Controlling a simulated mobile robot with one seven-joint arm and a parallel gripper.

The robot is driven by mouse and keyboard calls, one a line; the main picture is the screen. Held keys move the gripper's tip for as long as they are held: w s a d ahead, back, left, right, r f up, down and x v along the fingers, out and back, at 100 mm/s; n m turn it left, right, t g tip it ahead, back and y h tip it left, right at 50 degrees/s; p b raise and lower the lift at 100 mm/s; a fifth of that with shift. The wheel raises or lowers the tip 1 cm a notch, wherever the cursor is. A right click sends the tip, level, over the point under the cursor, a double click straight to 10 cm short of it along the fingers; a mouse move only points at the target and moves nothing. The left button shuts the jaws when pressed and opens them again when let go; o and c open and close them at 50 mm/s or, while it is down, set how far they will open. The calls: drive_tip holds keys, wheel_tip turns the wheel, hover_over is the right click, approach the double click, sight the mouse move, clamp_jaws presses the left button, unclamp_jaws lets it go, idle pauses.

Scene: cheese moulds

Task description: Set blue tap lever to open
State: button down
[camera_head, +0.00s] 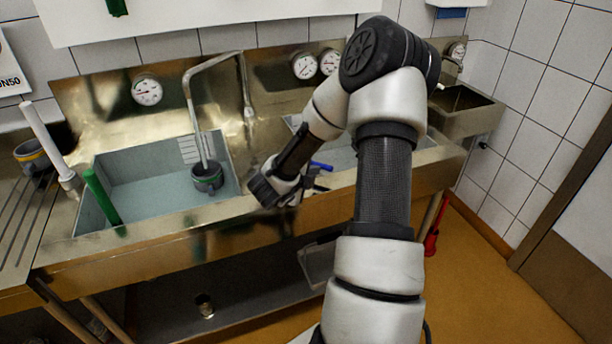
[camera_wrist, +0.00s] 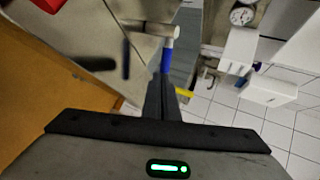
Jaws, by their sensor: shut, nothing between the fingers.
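The blue tap lever (camera_head: 321,166) shows as a short blue bar at the front edge of the metal sink unit, just right of my gripper (camera_head: 308,181). In the wrist view the blue lever (camera_wrist: 166,58) points from a pale metal fitting (camera_wrist: 172,32) towards my fingers. My gripper (camera_wrist: 163,82) is shut and empty, its dark fingertips close to the lever's end. I cannot tell whether they touch it. My arm hides part of the tap in the head view.
A blue-grey basin (camera_head: 150,195) with a dark cup (camera_head: 207,178) under a bent pipe (camera_head: 190,100) lies left. A green rod (camera_head: 101,197) leans in the basin. Gauges (camera_head: 147,91) line the back panel. A small yellow part (camera_wrist: 184,92) sits beside my fingers. Orange floor (camera_head: 490,290) is clear at right.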

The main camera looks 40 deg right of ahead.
sight(322, 166)
drive_tip(key=shift+w+d, duration=0.35)
drive_tip(key=shift+d, duration=0.15)
drive_tip(key=d+n+t+y+b, duration=0.1)
drive_tip(key=b, duration=0.1)
drive_tip(key=d+n+t+y+b, duration=0.1)
drive_tip(key=b, duration=0.1)
drive_tip(key=shift+d+f+n, duration=0.3)
drive_tip(key=shift+n, duration=0.1)
drive_tip(key=shift+w+d+r, duration=0.2)
drive_tip(key=shift+d+r, duration=0.05)
drive_tip(key=shift+s+a, duration=0.1)
